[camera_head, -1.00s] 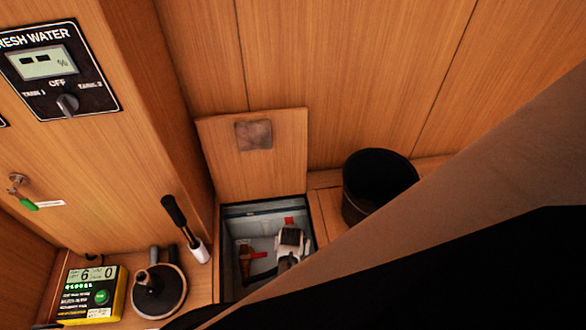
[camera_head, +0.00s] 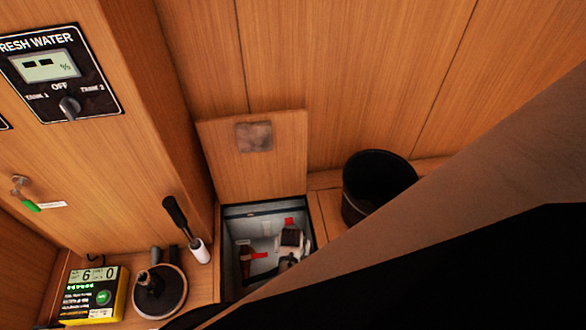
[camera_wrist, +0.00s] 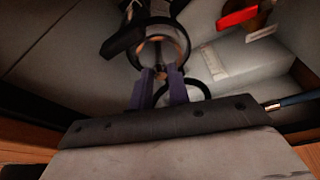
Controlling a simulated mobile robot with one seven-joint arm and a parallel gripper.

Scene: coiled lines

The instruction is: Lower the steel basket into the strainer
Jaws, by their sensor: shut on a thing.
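In the wrist view my gripper (camera_wrist: 161,74) has its two purple fingers close together on a small part of what seems to be the steel basket (camera_wrist: 159,66), most of which is hidden. A thin black ring (camera_wrist: 207,92) lies just right of the fingers. In the head view the strainer area (camera_head: 291,238) shows in the open floor hatch; my gripper is hidden there.
A red-handled valve (camera_wrist: 238,17) is at the upper right of the wrist view. The hatch rim (camera_head: 222,270) encloses a tight space. A black bucket (camera_head: 378,188) stands right of it.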

